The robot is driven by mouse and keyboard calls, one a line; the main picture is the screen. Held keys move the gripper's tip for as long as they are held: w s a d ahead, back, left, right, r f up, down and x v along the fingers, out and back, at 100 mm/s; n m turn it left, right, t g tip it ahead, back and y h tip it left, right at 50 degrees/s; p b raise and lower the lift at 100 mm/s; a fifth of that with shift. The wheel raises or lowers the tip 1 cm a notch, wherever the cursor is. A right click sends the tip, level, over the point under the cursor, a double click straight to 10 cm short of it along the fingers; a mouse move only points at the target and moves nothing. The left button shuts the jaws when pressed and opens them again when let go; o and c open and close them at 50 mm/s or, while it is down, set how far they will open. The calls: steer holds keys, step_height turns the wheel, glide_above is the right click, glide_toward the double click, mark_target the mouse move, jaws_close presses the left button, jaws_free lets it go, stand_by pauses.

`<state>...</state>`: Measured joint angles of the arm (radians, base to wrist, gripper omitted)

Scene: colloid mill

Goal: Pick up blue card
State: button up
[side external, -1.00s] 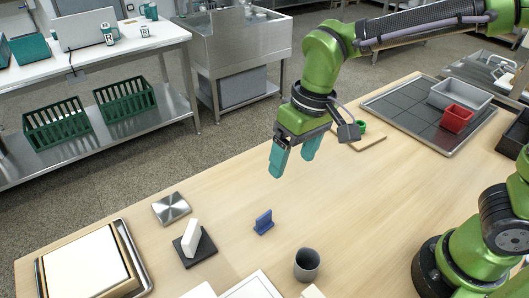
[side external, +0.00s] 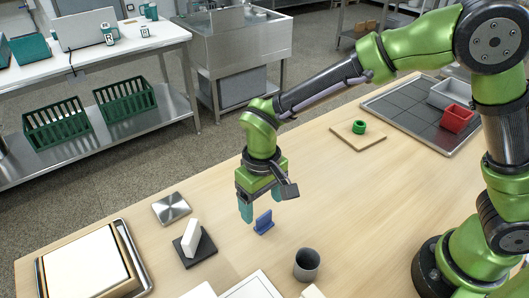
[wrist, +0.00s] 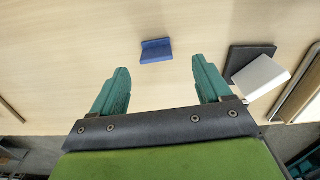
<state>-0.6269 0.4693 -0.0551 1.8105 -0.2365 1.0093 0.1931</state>
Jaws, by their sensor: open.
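The blue card (side external: 263,222) stands upright on a small blue foot on the wooden table. It also shows in the wrist view (wrist: 156,50), beyond my fingertips and roughly between their lines. My gripper (side external: 260,212) has teal fingers pointing down and is close to the card in the side view. In the wrist view the two fingers (wrist: 161,75) are spread wide, with nothing between them. The exact height gap between fingertips and card is hard to tell.
A white block (side external: 191,238) stands on a black base (side external: 206,248) left of the card. A steel plate (side external: 171,208) lies behind it. A grey cup (side external: 307,264) stands right of the card. A green ring (side external: 359,127) sits on a wooden board farther back. The table's middle right is clear.

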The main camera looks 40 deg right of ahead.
mark_target(264, 214)
steer(key=shift+d+f, duration=0.15)
steer(key=shift+f, duration=1.3)
steer(key=shift+d+f, duration=0.1)
steer(key=shift+f, duration=1.35)
steer(key=c, duration=1.1)
